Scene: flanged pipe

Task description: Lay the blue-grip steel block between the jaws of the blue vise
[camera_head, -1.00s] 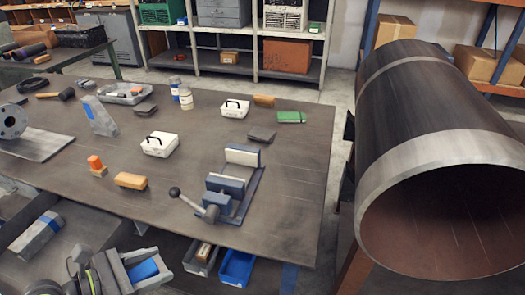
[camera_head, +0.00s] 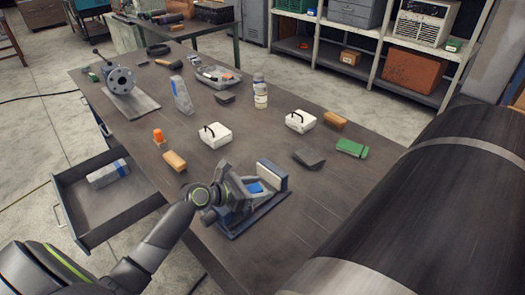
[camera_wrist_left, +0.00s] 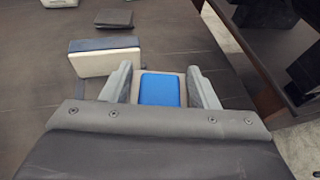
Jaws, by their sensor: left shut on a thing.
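The blue vise (camera_head: 262,212) stands on the table, its pale-faced far jaw (camera_head: 273,176) visible and its near side largely hidden by my arm. My left gripper (camera_head: 253,186) is over the vise, shut on the blue-grip steel block (camera_head: 256,187). In the left wrist view the block's blue grip (camera_wrist_left: 160,90) lies between the two fingers (camera_wrist_left: 161,88), and the pale-faced jaw (camera_wrist_left: 105,61) is close beside the left finger. I cannot tell how far down between the jaws the block sits. My right gripper is not in view.
An open drawer (camera_head: 72,199) at left holds a grey block with a blue band (camera_head: 108,173). White cases (camera_head: 215,135), a wooden block (camera_head: 174,161), a dark flat block (camera_head: 309,158) and a green box (camera_head: 352,148) lie around the vise. A large pipe (camera_head: 430,215) stands at right.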

